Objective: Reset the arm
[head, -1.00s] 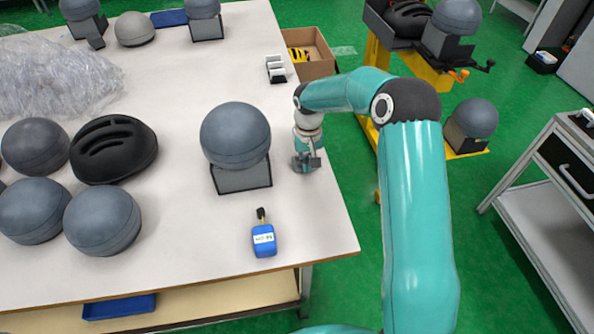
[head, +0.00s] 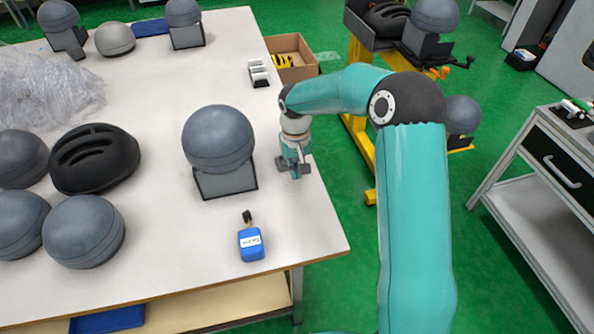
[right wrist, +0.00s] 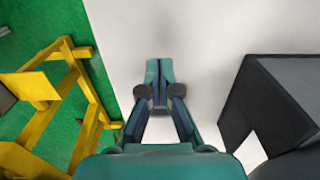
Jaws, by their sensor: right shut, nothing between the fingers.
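My right arm (head: 412,200) reaches in from the lower right of the head view and bends over the right edge of the white table (head: 290,225). My right gripper (head: 295,172) points down near that edge, just right of a grey ball-shaped headform on a dark-edged block (head: 226,180). In the right wrist view the right gripper (right wrist: 158,72) has its fingers together with nothing between them, above the white tabletop. A gap shows between it and the block (right wrist: 262,108). My left gripper is not in view.
A blue tape-measure-like item (head: 251,243) lies in front of the headform. A black helmet (head: 95,158) and several grey balls are at left, near clear plastic wrap (head: 45,90). A cardboard box (head: 292,60) and yellow stand (head: 358,145) are beyond the right edge.

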